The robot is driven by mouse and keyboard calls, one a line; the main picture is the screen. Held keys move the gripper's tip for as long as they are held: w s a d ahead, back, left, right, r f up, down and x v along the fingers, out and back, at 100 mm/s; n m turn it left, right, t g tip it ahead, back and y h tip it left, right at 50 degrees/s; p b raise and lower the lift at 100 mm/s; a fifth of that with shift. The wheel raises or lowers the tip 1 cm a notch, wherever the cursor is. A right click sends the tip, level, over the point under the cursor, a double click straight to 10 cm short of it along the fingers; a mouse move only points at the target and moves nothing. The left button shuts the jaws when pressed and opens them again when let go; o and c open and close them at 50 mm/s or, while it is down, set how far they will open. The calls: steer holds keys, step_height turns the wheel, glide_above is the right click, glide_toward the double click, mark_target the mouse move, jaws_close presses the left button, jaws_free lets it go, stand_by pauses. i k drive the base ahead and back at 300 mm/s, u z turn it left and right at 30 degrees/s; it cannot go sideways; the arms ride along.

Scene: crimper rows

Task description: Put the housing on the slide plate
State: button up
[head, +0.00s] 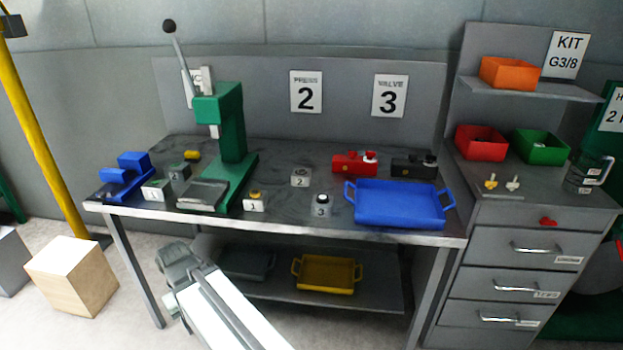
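A green press (232,140) with a long black-knobbed lever stands on the workbench, left of its middle. A flat grey slide plate (203,194) lies at the front of its base, and nothing shows on it.
Right of the press are a blue tray (398,222), a red part (354,162) and a black part (413,165). A blue fixture (126,176) stands at the left end. The bench's front edge (290,223) lies above my gripper. A drawer cabinet (527,262) closes the right side.

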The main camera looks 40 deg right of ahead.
mark_target(202, 193)
steer(key=z, duration=0.1)
steer(key=i, duration=1)
steer(key=u, duration=0.05)
